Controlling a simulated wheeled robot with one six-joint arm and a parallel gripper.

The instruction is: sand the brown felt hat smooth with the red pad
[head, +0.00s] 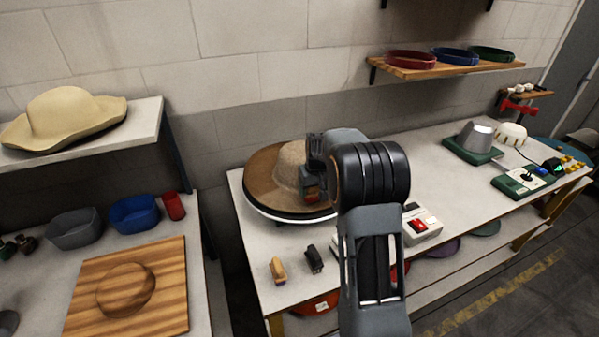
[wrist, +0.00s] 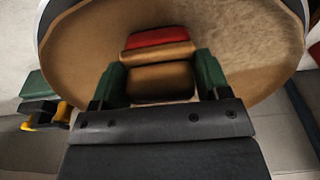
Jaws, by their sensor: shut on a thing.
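The brown felt hat (head: 265,190) lies brim-down on a round, white-edged stand on the right-hand bench. Its left brim is darker and smooth; the crown and part of the brim look paler and fuzzy. My gripper (head: 311,184) is at the right side of the crown, over the brim. In the wrist view the green fingers of my gripper (wrist: 160,80) are shut on a tan block with the red pad (wrist: 158,38) at its far end. The hat (wrist: 255,45) spreads behind it. Whether the pad touches the felt I cannot tell. My arm hides the hat's right side.
A tan-handled tool (head: 278,269) and a dark one (head: 313,259) stand at the bench's front. A white box with a red button (head: 421,226) is right of my arm. A grey cone on a green base (head: 475,140) stands farther right. A shelf with hatbands (head: 445,65) hangs above.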

